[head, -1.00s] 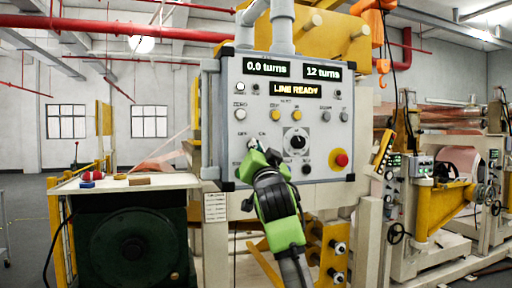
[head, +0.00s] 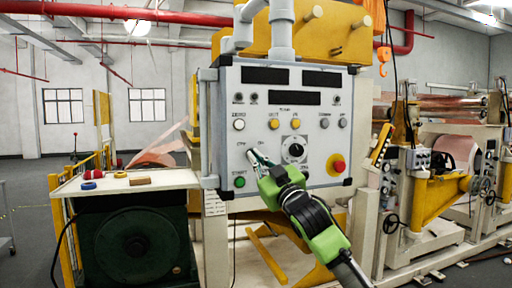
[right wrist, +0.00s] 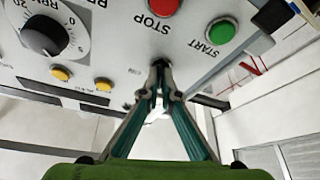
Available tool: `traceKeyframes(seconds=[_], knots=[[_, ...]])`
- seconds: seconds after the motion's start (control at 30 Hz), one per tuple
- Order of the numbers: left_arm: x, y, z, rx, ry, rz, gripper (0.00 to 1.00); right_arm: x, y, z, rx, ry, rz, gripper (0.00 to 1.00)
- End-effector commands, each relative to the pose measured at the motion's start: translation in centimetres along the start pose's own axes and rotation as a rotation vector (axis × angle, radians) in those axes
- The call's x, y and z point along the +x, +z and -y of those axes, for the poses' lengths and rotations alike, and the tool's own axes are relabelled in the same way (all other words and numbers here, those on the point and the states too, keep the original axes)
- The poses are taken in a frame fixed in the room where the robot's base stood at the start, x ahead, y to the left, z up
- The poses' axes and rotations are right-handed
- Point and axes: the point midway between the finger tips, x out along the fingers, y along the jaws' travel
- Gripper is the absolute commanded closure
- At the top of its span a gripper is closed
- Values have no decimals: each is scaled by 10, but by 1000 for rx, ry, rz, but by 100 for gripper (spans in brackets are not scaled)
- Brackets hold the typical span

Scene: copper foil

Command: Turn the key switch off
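The control panel (head: 312,200) faces me, and its display windows (head: 265,76) are dark. The key switch is at the panel's lower left, under small OFF and ON lettering. My right gripper (head: 254,156) reaches it from the lower right. In the right wrist view the fingertips (right wrist: 160,68) come together on a small dark piece at the panel face, which looks like the key. The fingertips cover most of the switch, so its exact angle is hidden. My left gripper is not in view.
A green START button (head: 239,182) is just below the fingertips. A black dial (head: 296,150) and a red stop button (head: 337,165) on yellow are to the right. A side table (head: 75,186) with small items stands left. Copper foil machinery (head: 440,200) stands right.

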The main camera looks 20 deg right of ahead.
Motion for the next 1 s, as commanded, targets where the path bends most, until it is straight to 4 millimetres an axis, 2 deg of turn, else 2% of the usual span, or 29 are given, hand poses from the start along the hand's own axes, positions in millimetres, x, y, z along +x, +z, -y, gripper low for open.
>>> traceKeyframes(seconds=[0.03, 0.3, 0.87, 0.93, 1.0], knots=[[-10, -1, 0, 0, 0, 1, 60, 2, -3, -4, -30, -9, 3, 100], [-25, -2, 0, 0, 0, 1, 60, 1, -2, -3, -122, -48, 1, 100], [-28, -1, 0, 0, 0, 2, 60, 0, -1, -3, -149, -57, -1, 100], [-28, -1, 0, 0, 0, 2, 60, 0, -1, -3, -149, -57, -1, 81], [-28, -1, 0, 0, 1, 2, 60, 0, -1, -2, -148, -58, -1, 80]])
